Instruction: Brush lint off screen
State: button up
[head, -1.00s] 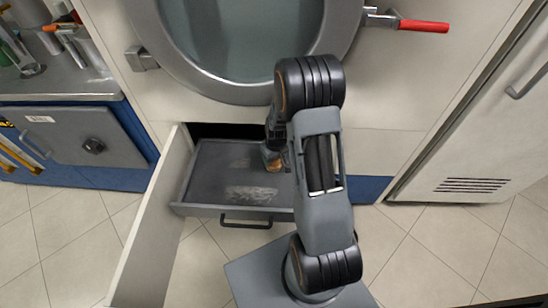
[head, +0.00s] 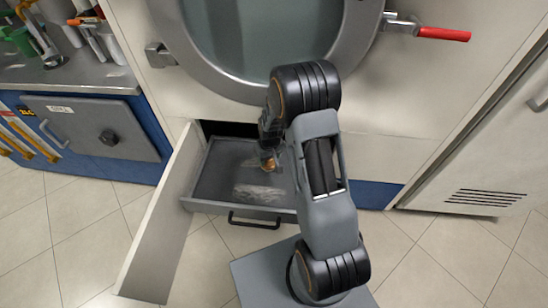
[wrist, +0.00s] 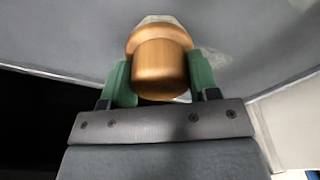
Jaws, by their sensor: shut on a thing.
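The grey lint screen (head: 216,178) lies in a pulled-out drawer below the round door. A whitish lint patch (head: 258,192) covers its front middle, with a fainter one farther back. My gripper (head: 268,150) is over the screen's right part, partly hidden by my arm. It is shut on a brush with a rounded wooden handle (wrist: 160,66). In the wrist view the green fingers of my gripper (wrist: 160,88) clasp the handle from both sides. A pale patch shows on the screen beside it. I cannot tell whether the bristles touch the screen.
An open panel (head: 160,220) stands left of the drawer. The drawer's black handle (head: 254,222) faces the floor in front. A red-handled lever (head: 443,34) sticks out at the upper right. A metal counter (head: 70,75) with tools is at the left.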

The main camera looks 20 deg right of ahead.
jog(key=shift+w+a, duration=0.45)
jog(key=shift+a, duration=0.35)
jog(key=shift+w+a, duration=0.5)
jog(key=shift+a, duration=0.35)
jog(key=shift+w+a, duration=0.45)
jog(key=shift+a, duration=0.35)
jog(key=shift+w+a+f, duration=0.1)
jog(key=shift+w+a, duration=0.35)
jog(key=shift+a, duration=0.35)
jog(key=shift+w+a, duration=0.4)
jog(key=shift+a, duration=0.35)
jog(key=shift+s+a, duration=0.35)
jog(key=shift+s, duration=0.25)
jog(key=shift+s+a, duration=0.35)
jog(key=shift+s, duration=0.2)
jog(key=shift+s+d, duration=0.25)
jog(key=shift+s+d+r, duration=0.1)
jog(key=shift+s+d, duration=0.25)
jog(key=shift+d, duration=0.35)
jog(key=shift+s+d+r, duration=0.1)
jog(key=shift+s+d, duration=0.25)
jog(key=shift+d, duration=0.35)
jog(key=shift+s+d+f, duration=0.1)
jog(key=shift+s+d, duration=0.4)
jog(key=shift+d, duration=0.35)
jog(key=shift+s+d+f, duration=0.1)
jog(key=shift+s+d, duration=0.4)
jog(key=shift+d, duration=0.35)
